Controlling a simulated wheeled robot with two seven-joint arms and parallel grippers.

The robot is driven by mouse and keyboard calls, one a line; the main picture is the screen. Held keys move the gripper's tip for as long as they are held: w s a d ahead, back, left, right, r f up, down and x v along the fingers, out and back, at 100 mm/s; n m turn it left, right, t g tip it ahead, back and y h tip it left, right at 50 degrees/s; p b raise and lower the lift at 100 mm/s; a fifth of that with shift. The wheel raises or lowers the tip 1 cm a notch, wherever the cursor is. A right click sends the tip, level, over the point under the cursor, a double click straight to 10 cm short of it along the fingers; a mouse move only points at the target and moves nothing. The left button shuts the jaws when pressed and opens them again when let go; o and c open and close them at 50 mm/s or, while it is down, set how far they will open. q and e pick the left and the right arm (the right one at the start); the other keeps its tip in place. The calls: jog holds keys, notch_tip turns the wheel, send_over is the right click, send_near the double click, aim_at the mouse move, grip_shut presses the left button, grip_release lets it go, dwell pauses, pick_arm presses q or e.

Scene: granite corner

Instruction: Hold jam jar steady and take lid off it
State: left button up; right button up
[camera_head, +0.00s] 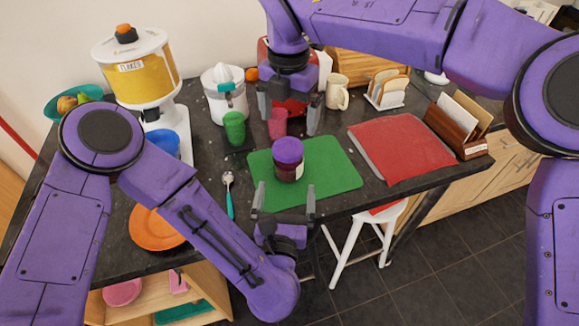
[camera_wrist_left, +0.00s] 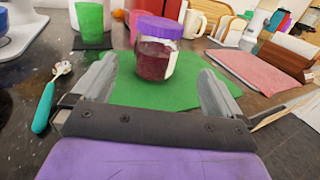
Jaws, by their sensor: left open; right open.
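The jam jar (camera_head: 289,170) stands upright on a green mat (camera_head: 335,165), with dark red content and a pale label. Its purple lid (camera_head: 288,149) sits on top. In the left wrist view the jar (camera_wrist_left: 153,62) and lid (camera_wrist_left: 160,27) show ahead, beyond the fingertips. My left gripper (camera_head: 284,190) is open and empty at the near edge of the mat, pointing at the jar, apart from it. My right gripper (camera_head: 289,115) is open behind and above the jar, fingers pointing down, with nothing between them that I can see held.
A green cup (camera_head: 234,129) and a pink cup (camera_head: 277,122) stand behind the jar. A teal-handled spoon (camera_head: 229,195) and an orange plate (camera_head: 155,229) lie left. A red cloth (camera_head: 403,147) and a letter rack (camera_head: 459,128) are right. A cream mug (camera_head: 337,92) stands behind.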

aim_at(286, 170)
pick_arm(q)
jog(key=w, duration=1)
jog(key=shift+d+f, duration=0.15)
pick_arm(e)
jog(key=shift+w+a+f, duration=0.15)
jog(key=shift+w+f, duration=0.05)
jog(key=shift+w, duration=0.3)
pick_arm(q)
jog(key=shift+w+d, duration=0.1)
jog(key=shift+w, duration=0.25)
pick_arm(e)
jog(key=shift+s, duration=0.15)
pick_arm(q)
jog(key=shift+w, duration=0.15)
